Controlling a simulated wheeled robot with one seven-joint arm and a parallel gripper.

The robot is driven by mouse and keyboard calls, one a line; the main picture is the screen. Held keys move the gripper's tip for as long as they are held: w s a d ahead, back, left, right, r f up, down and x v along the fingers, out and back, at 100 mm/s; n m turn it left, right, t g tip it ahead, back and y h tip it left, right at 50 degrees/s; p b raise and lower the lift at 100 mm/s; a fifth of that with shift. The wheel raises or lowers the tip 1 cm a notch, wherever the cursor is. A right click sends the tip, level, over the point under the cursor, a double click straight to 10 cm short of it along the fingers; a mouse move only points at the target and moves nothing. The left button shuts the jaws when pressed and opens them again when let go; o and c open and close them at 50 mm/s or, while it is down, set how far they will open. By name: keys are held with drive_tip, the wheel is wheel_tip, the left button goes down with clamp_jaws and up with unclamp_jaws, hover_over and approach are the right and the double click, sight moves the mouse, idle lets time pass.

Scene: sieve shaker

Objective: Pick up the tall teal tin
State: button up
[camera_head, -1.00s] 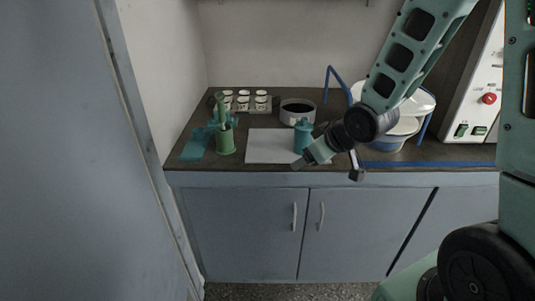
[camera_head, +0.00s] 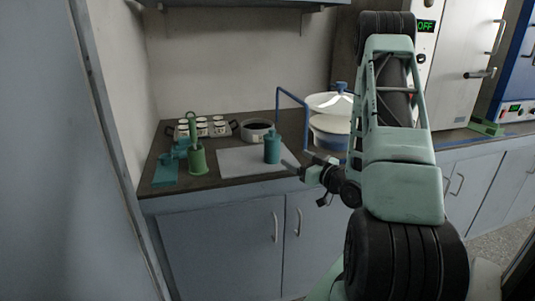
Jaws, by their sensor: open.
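The tall teal tin (camera_head: 272,149) stands upright on a pale grey sheet (camera_head: 233,165) on the dark worktop. It has a narrower top. My gripper (camera_head: 306,183) is open and empty, to the right of the tin and a little lower in the picture, by the worktop's front edge. One finger appears close to the tin's lower right, with a visible gap. The tin is in full view.
A green container with an upright handle (camera_head: 196,160) and a flat teal piece (camera_head: 166,172) are left of the sheet. Behind stand a tray of small cups (camera_head: 205,129) and a round bowl (camera_head: 257,131). A blue frame (camera_head: 293,98) and white lidded vessel (camera_head: 328,103) stand right.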

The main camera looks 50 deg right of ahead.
sight(277, 146)
drive_tip(key=w+d, duration=0.1)
drive_tip(key=w, duration=0.3)
drive_tip(key=w+p, duration=0.1)
drive_tip(key=w, duration=0.4)
drive_tip(key=w+d, duration=0.1)
drive_tip(key=w, duration=0.3)
drive_tip(key=shift+w+d+p, duration=0.25)
drive_tip(key=shift+d+p, duration=0.05)
drive_tip(key=c, duration=1.4)
drive_tip(key=shift+o, duration=0.2)
drive_tip(key=shift+r, duration=0.1)
